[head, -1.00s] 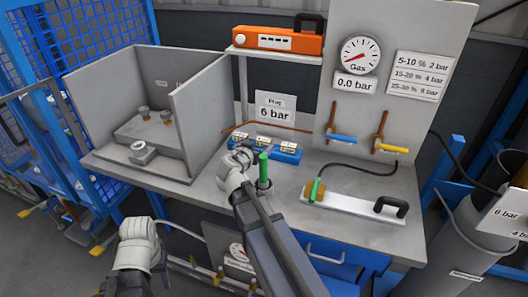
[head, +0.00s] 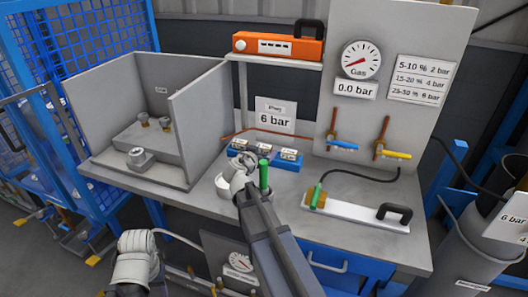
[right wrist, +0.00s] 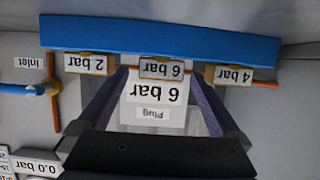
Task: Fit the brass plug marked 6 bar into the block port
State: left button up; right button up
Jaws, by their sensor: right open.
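The blue rack (head: 285,163) holds three brass plugs in a row on the bench. In the right wrist view, which is upside down, the 6 bar plug (right wrist: 162,69) is the middle one in the rack (right wrist: 160,41), between the 2 bar plug (right wrist: 89,64) and the 4 bar plug (right wrist: 228,75). My right gripper (head: 243,162) is open at the rack. Its fingers (right wrist: 162,82) are either side of the 6 bar plug, apart from each other; contact cannot be told. My left arm shows at the lower left, but its fingers do not. I cannot tell which fitting is the block port.
A white plate (head: 350,210) with a black handle and small brass block lies at right. A green upright cylinder (head: 264,175) is beside my right forearm.

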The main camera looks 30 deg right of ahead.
aim_at(262, 149)
jog(key=b+x, duration=0.1)
jog(key=x, duration=0.2)
jog(key=shift+w+d, duration=0.25)
jog(key=shift+w, duration=0.05)
jog(key=shift+c, duration=0.4)
jog(key=c, duration=1.3)
